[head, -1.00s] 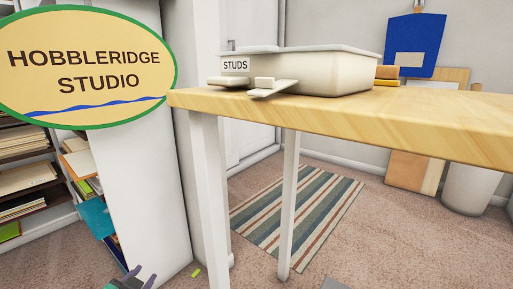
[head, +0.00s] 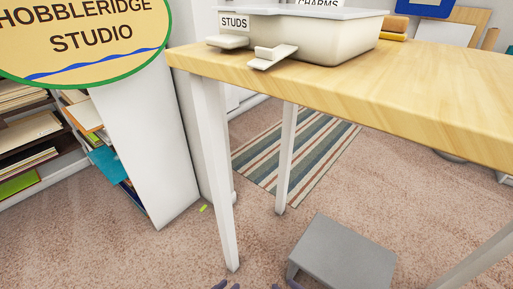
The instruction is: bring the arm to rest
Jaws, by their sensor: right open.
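The rest of both arms is out of view. I see nothing held in the visible tips.
A wooden table (head: 430,95) with white legs fills the right. A grey step stool (head: 345,255) is under the table. A striped rug (head: 325,150) lies behind; shelves (head: 30,130) stand left.

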